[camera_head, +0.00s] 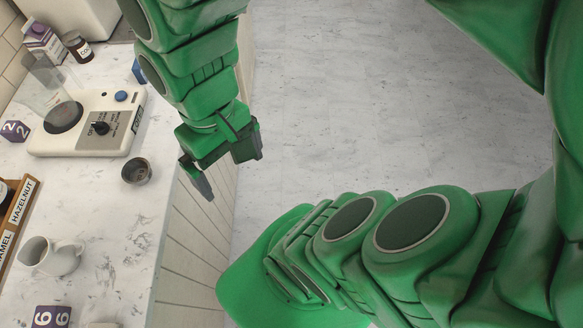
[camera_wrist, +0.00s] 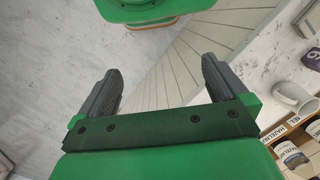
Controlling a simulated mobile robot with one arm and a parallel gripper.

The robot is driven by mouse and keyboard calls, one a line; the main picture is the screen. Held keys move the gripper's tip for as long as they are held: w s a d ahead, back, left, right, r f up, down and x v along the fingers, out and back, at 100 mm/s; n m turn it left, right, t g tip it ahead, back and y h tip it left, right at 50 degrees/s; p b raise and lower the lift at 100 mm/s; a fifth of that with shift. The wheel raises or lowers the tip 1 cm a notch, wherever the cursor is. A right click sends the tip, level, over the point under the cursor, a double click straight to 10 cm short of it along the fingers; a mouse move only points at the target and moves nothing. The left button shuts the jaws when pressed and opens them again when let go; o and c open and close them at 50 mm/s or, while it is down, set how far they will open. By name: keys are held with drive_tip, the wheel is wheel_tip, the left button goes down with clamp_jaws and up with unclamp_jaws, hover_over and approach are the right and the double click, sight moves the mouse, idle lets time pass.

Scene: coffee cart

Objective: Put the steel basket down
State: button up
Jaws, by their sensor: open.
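The steel basket (camera_head: 137,171), a small round metal cup with a dark inside, stands upright on the white marble counter (camera_head: 122,225), near its right edge. My gripper (camera_head: 231,175) is open and empty. It is to the right of the basket, apart from it, by the counter's edge and over the floor side. In the wrist view, the two fingers of my gripper (camera_wrist: 161,70) are spread wide with nothing between them. The basket does not show in the wrist view.
A white appliance (camera_head: 70,140) with a black knob stands behind the basket. A white pitcher (camera_head: 48,256), a wooden rack (camera_head: 20,215) with flavour labels and a purple cube (camera_head: 52,316) are at the front left. The counter just in front of the basket is clear.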

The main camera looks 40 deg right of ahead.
drive_tip(key=shift+d+m+h, duration=0.4)
drive_tip(key=shift+d, duration=0.85)
drive_tip(key=n+y, duration=0.1)
drive_tip(key=n, duration=2.7)
approach(140, 176)
drive_tip(key=shift+s+d+f, duration=0.2)
drive_tip(key=shift+s+f, duration=0.15)
drive_tip(key=shift+s, duration=0.1)
drive_tip(key=shift+s+a+f, duration=0.1)
drive_tip(key=shift+a+f, duration=0.05)
drive_tip(key=shift+f, duration=0.7)
drive_tip(key=shift+s+a+f, duration=0.1)
drive_tip(key=shift+a+f, duration=0.05)
drive_tip(key=shift+f, duration=0.7)
drive_tip(key=shift+s+a+f, duration=0.1)
drive_tip(key=shift+a+f, duration=0.05)
drive_tip(key=shift+f, duration=0.7)
drive_tip(key=shift+w, duration=0.1)
drive_tip(key=c, duration=1.2)
